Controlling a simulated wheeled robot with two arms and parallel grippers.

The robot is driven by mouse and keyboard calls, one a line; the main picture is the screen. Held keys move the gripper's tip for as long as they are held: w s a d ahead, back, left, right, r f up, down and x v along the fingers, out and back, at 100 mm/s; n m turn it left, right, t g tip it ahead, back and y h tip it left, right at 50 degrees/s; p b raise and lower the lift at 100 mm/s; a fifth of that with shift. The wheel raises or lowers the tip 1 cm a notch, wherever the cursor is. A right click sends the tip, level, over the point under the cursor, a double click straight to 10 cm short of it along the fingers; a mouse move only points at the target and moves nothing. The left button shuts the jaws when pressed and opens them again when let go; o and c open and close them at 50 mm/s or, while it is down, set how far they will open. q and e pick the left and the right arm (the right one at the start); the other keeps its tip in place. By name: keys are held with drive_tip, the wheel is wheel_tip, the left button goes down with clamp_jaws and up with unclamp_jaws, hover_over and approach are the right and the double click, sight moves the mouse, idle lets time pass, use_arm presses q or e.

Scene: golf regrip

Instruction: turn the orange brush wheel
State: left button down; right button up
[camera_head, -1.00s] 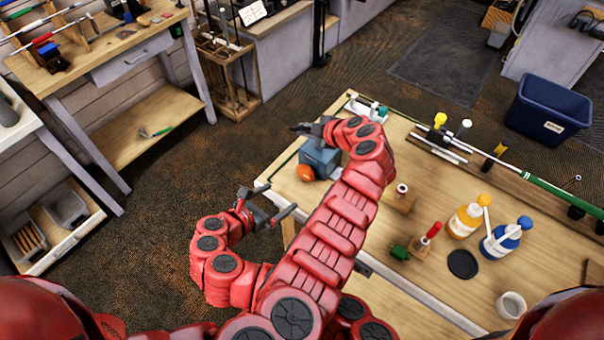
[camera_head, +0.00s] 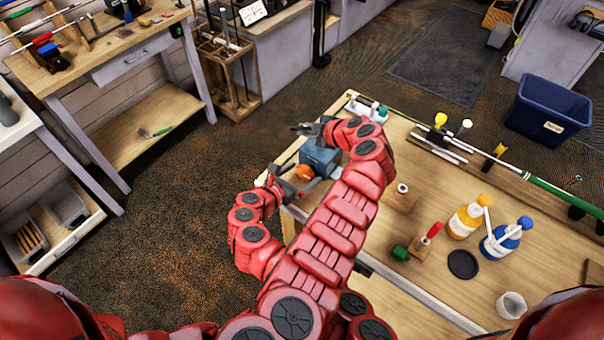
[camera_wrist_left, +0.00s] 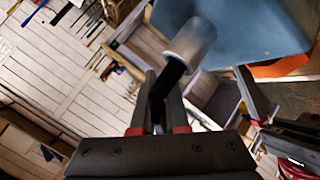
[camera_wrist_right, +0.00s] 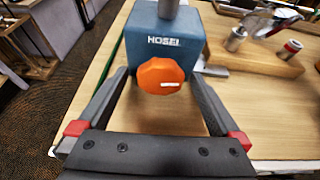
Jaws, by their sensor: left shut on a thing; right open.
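The orange brush wheel (camera_wrist_right: 161,76) is on the front of a blue box (camera_wrist_right: 135,35) marked HOSEL. In the head view the wheel (camera_head: 305,172) and blue box (camera_head: 320,156) are at the table's near left corner. My right gripper (camera_head: 297,177) is open, with its fingers reaching toward either side of the wheel; contact cannot be told. My left gripper (camera_head: 303,129) is at the box's far side. In the left wrist view it is shut on a dark piece (camera_wrist_left: 168,82) extending from a grey cylinder (camera_wrist_left: 190,42) at the box.
The wooden table (camera_head: 400,270) holds a wooden block (camera_head: 400,200), an orange bottle (camera_head: 467,220), a blue bottle (camera_head: 505,240) and a green-gripped club (camera_head: 550,188). My left arm crosses close beside the box. Open floor lies left of the table.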

drive_tip(key=shift+c, duration=0.3)
drive_tip(key=shift+d, duration=0.1)
drive_tip(key=c, duration=1.3)
drive_tip(key=shift+w, duration=0.1)
drive_tip(key=m, duration=0.1)
drive_tip(key=m+t+y, duration=0.1)
drive_tip(key=shift+d+m+y, duration=0.2)
drive_tip(key=shift+m+y, duration=0.1)
drive_tip(key=m, duration=0.1)
drive_tip(key=m+t+y, duration=0.1)
drive_tip(key=m+t, duration=0.1)
drive_tip(key=shift+s+f+m+y, duration=0.15)
drive_tip(key=shift+s+m+y, duration=0.15)
drive_tip(key=shift+m, duration=0.1)
